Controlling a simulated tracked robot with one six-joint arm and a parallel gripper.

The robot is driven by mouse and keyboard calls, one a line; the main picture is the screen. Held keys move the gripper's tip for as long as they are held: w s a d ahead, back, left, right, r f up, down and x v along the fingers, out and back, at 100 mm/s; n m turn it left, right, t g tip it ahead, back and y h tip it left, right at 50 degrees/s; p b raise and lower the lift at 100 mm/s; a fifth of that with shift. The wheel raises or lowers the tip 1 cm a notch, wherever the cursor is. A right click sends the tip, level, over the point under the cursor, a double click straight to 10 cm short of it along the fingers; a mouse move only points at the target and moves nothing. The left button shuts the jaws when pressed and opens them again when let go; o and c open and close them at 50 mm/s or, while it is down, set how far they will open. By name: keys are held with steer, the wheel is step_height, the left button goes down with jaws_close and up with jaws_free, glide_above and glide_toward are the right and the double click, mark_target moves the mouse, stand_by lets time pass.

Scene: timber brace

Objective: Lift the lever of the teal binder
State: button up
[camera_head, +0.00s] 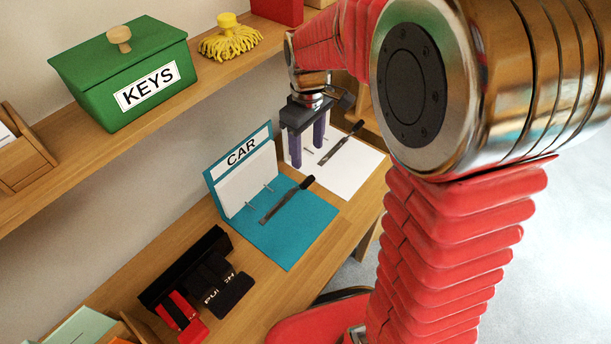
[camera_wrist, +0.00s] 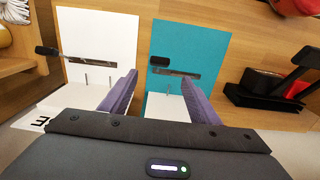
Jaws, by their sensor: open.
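The teal binder (camera_head: 309,232) lies open on the wooden desk, with its cover marked CAR standing upright. Its dark lever (camera_head: 283,203), with a black knob (camera_head: 307,182), lies low over the teal board. In the wrist view the teal binder (camera_wrist: 200,42) is right of centre, and its lever (camera_wrist: 176,71) runs across it beyond the fingertips. My gripper (camera_head: 309,153) is open and empty, with two purple fingers pointing down near the white binder, behind the teal one. In the wrist view my gripper (camera_wrist: 162,84) has its fingers wide apart, with nothing between them.
A white binder (camera_head: 352,178) with a similar lever (camera_head: 343,142) lies beside the teal one. A black hole punch (camera_head: 222,283) stands on the near desk. Above runs a shelf (camera_head: 210,93) with a green KEYS box (camera_head: 125,72) and a yellow mop head (camera_head: 229,40).

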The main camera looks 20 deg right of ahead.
mark_target(307, 178)
step_height(307, 178, down, 11)
steer(key=shift+f, duration=0.1)
stand_by(0.4)
steer(key=shift+c, duration=0.4)
